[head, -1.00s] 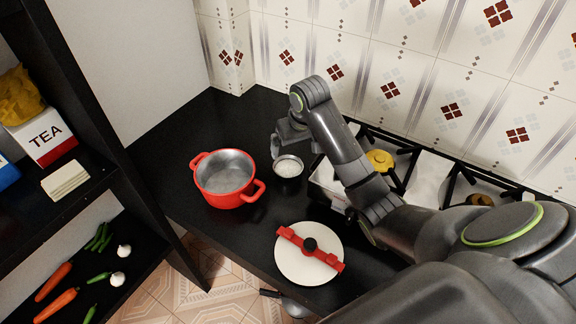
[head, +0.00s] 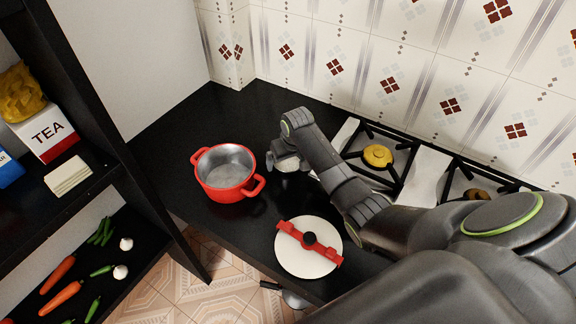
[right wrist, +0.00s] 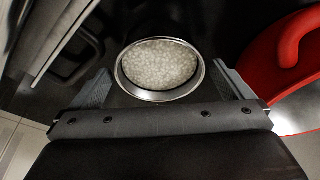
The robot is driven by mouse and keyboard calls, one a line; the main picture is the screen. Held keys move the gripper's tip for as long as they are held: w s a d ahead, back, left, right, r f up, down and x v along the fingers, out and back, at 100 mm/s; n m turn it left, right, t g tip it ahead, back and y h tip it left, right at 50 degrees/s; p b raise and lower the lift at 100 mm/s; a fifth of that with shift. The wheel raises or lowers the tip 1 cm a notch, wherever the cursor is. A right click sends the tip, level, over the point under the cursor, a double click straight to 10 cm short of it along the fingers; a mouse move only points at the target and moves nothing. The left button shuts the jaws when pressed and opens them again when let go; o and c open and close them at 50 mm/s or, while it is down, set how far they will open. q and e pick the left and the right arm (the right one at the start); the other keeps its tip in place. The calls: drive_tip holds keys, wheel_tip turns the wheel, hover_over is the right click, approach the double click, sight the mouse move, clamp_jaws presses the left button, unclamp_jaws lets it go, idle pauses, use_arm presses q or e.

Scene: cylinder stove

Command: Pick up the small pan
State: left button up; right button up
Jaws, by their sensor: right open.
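A small round metal pan (right wrist: 160,68) filled with white grains stands on the black counter. In the head view the small pan (head: 288,167) is partly hidden by my right gripper (head: 284,159). In the right wrist view my right gripper (right wrist: 163,84) is open, with one finger on either side of the pan's near part. The fingers look apart from its rim, and nothing is held. I cannot tell how high the fingers are above the counter. My left gripper is not in view.
A red pot (head: 226,173) stands close left of the small pan; its red side also shows in the right wrist view (right wrist: 292,70). A white plate or lid (head: 300,262) with a red bar lies nearer. The stove (head: 352,135) is on the right.

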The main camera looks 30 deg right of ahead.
sight(288, 169)
drive_tip(key=shift+x, duration=1)
drive_tip(key=shift+s, duration=0.1)
drive_tip(key=shift+c, duration=0.4)
drive_tip(key=c, duration=1)
drive_tip(key=shift+c, duration=0.2)
wheel_tip(288, 169, up, 10)
drive_tip(key=shift+b, duration=0.45)
drive_tip(key=o, duration=0.5)
drive_tip(key=c, duration=0.5)
